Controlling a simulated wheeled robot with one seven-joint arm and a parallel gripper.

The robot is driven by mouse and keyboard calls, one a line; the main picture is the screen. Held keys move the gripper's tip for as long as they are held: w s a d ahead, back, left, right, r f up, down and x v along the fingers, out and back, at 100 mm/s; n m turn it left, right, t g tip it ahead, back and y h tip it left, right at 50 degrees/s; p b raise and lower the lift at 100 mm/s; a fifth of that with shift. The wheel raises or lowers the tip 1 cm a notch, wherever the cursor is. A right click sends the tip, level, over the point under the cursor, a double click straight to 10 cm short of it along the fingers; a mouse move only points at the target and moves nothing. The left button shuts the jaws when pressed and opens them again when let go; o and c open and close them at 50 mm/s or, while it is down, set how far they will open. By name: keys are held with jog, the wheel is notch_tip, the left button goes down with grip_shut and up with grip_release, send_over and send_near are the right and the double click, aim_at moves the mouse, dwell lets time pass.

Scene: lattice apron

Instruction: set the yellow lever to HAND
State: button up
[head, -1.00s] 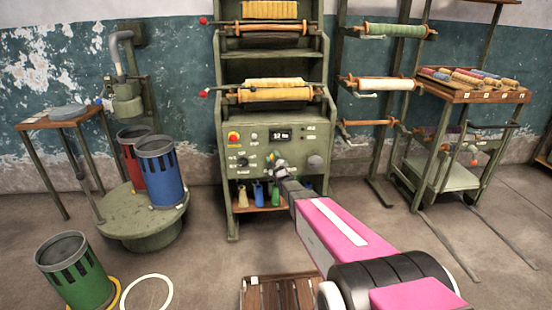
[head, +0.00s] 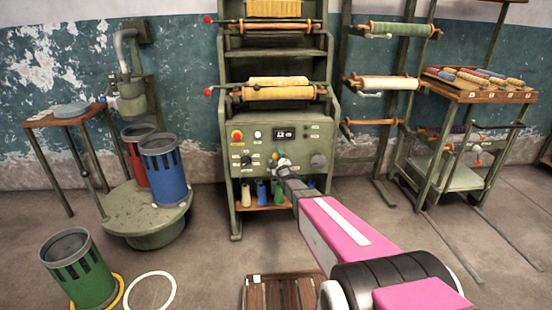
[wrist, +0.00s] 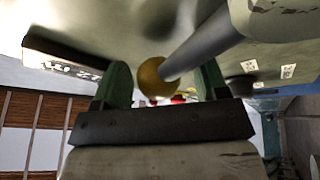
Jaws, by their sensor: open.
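The yellow lever shows in the wrist view as a yellow ball knob (wrist: 153,79) on a grey rod running to the upper right. In the head view its small yellow tip (head: 275,156) is on the green machine's control panel (head: 250,148). My gripper (wrist: 163,82) is open, with one green finger on each side of the knob. The knob appears between the fingers, and I cannot tell whether either finger touches it. In the head view my gripper (head: 281,163) is small at the panel, partly covering the lever. Position labels are too small to read.
A grey round dial (head: 318,160) is right of the lever, and a red button (head: 237,136) is upper left. Bobbins (head: 261,192) stand on a shelf below the panel. A wooden pallet (head: 262,294) lies on the floor in front. Blue drum (head: 163,172) stands left.

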jog(key=shift+s, duration=0.1)
jog(key=v, duration=1)
jog(key=shift+s, duration=0.3)
jog(key=shift+d+f, duration=0.1)
jog(key=shift+d, duration=0.05)
jog(key=s+d+f+m+g+h, duration=0.4)
jog(key=s+d+m+g+h, duration=0.2)
jog(key=s+m+g, duration=0.45)
jog(key=s+r+m+g, duration=0.1)
jog(key=s+m+g, duration=0.3)
jog(key=s+g, duration=0.6)
jog(key=s, duration=0.7)
jog(key=shift+s+a+m, duration=0.2)
jog(key=shift+a+m, duration=0.05)
jog(key=shift+m, duration=0.1)
